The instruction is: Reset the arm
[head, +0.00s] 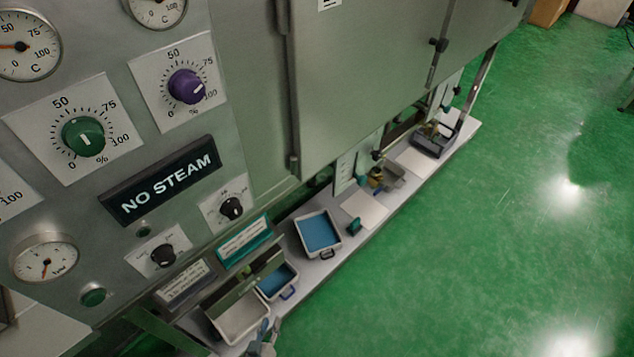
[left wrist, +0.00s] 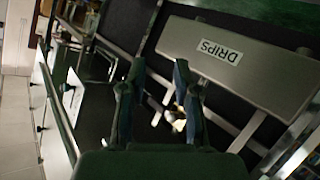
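My left gripper (head: 264,338) shows at the bottom edge of the head view, in front of the low bench and close to a white tray. In the left wrist view the same gripper (left wrist: 157,75) points away from the camera. Its two blue-tipped fingers are apart, with nothing seen between them. Beyond the fingers is a grey panel labelled DRIPS (left wrist: 240,65). My right gripper is not in view.
A steel machine panel (head: 230,130) with gauges and knobs fills the left of the head view. A bench (head: 300,272) below holds a white tray (head: 240,318) and blue-lined trays (head: 318,232). The green floor (head: 480,240) at right is clear.

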